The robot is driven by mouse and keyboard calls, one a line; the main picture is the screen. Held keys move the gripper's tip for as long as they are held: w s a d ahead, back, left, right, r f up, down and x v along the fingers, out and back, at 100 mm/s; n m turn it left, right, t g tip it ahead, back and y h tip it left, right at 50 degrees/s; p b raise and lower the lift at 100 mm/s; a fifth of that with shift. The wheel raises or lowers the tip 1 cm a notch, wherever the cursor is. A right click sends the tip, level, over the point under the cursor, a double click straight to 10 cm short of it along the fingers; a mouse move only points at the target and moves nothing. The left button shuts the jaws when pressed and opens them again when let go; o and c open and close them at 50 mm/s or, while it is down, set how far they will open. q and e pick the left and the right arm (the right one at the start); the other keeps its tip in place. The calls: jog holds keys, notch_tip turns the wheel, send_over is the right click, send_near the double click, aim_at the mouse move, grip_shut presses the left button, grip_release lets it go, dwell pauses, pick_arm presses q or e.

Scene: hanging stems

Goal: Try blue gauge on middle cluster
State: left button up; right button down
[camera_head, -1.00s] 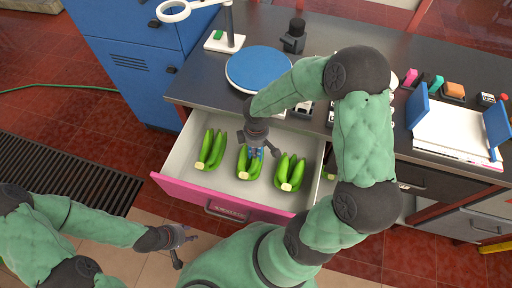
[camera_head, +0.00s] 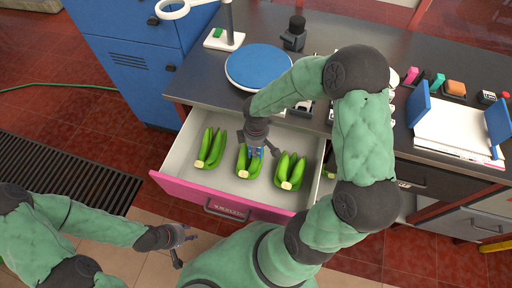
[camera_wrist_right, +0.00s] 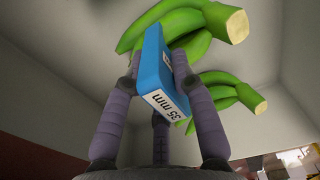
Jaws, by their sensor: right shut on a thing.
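The middle cluster (camera_head: 243,166) of green, banana-like fruit lies in the open drawer, between two similar clusters. My right gripper (camera_head: 258,150) is over its upper end, shut on the blue gauge (camera_wrist_right: 161,75). In the right wrist view the gauge is a flat blue block with a white "35 mm" label, held between the fingers (camera_wrist_right: 155,88). Its far end is close against the green fruit (camera_wrist_right: 180,25); I cannot tell whether they touch. My left gripper (camera_head: 179,243) is empty and apart, in front of the drawer at lower left; its fingers look spread.
The left cluster (camera_head: 211,149) and right cluster (camera_head: 290,171) lie close on either side in the drawer (camera_head: 180,160), which has a pink front.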

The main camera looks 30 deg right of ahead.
jog(key=shift+f+b, duration=1.5)
jog(key=shift+f, duration=0.5)
dwell(1.2)
jog(key=shift+r, duration=0.15)
dwell(0.5)
jog(key=shift+r+p, duration=3.65)
jog(key=shift+r, duration=0.55)
